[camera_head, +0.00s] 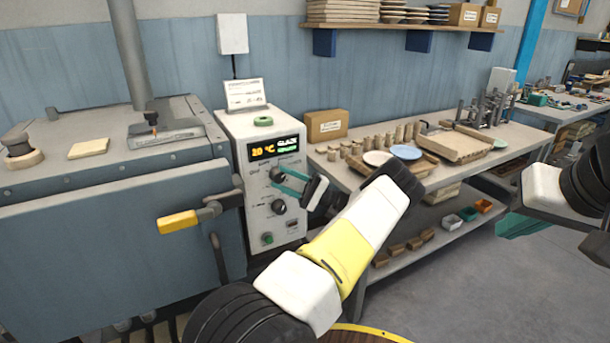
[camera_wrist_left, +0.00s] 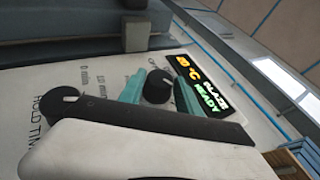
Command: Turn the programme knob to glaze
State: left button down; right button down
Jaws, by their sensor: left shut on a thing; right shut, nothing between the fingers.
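The control box (camera_head: 230,130) beside the kiln carries an upper dark knob (camera_head: 276,174) and a lower dark knob (camera_head: 278,206). My left gripper (camera_head: 280,179) is shut on the upper knob, its teal fingers on either side of it. In the left wrist view the held knob (camera_wrist_left: 157,87) sits between the fingertips, and the other knob (camera_wrist_left: 62,104) is beside them near "HOLD TIME" lettering. The display (camera_head: 274,148) shows 20 °C, GLAZE and a green line; the left wrist view reads that line as READY. My right gripper (camera_head: 518,225) is shut and empty at the right.
The blue-grey kiln (camera_head: 120,235) with a yellow-ended handle (camera_head: 178,222) stands left of the box. A green button (camera_head: 267,238) is low on the panel. A workbench (camera_head: 345,178) with pottery stands to the right. Open floor (camera_head: 450,285) lies in front of it.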

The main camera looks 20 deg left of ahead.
pick_arm(q)
jog(key=c, duration=0.9)
grip_release()
jog(key=shift+o, duration=0.2)
jog(key=v, duration=0.8)
